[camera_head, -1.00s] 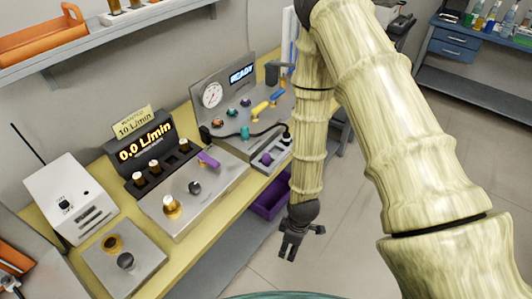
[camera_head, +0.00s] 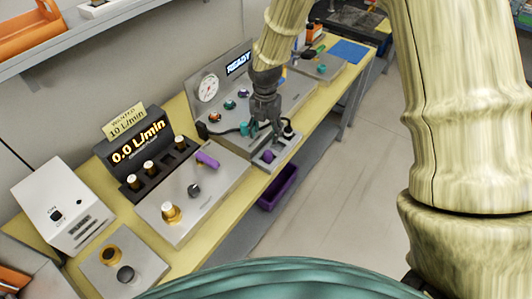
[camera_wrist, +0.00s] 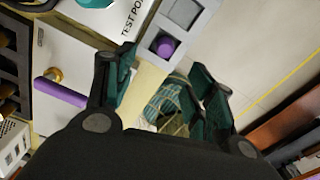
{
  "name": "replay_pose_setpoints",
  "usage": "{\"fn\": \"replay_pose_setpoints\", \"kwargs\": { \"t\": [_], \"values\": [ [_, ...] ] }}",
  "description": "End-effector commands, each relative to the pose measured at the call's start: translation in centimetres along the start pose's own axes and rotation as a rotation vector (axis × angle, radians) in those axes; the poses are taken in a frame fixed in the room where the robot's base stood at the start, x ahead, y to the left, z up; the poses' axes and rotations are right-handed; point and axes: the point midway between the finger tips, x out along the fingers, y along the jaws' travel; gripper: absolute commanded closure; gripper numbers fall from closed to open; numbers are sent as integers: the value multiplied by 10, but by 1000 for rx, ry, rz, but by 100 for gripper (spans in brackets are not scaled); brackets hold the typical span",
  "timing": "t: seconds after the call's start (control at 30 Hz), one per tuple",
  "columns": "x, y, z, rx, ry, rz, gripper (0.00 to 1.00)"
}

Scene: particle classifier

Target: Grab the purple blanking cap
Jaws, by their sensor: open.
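The purple blanking cap (camera_head: 268,156) is a small rounded piece. It sits in a square recess of a grey holder at the front edge of the bench. In the wrist view the purple cap (camera_wrist: 166,46) shows inside its recess, beyond the fingertips. My gripper (camera_head: 262,130) points down just above and behind the holder. In the wrist view my gripper (camera_wrist: 165,78) is open, with its green-padded fingers spread and nothing between them. The cap is apart from the fingers.
A purple lever (camera_head: 207,159) is on the metal flow panel (camera_head: 219,190) to the left. The test panel with a gauge (camera_head: 207,89) stands behind my gripper, and a black cable (camera_head: 288,130) runs near the holder. A purple bin (camera_head: 277,190) is below the bench edge. Open floor lies right.

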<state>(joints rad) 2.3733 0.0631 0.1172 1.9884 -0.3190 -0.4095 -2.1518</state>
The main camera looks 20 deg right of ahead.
Motion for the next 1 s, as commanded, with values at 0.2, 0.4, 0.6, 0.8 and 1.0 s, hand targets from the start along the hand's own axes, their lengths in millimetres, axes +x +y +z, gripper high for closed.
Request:
{"fn": "replay_pose_setpoints", "kwargs": {
  "t": [0.2, 0.4, 0.6, 0.8, 1.0],
  "values": [
    [17, -3, 2, -7, 1, -5, 45],
    [40, -3, 1, -6, 1, -3, 45],
    [52, -2, 1, -7, -1, -2, 45],
    [58, -1, 0, -9, -1, -3, 45],
    [75, -5, -1, -7, 2, -4, 45]
  ]
}}
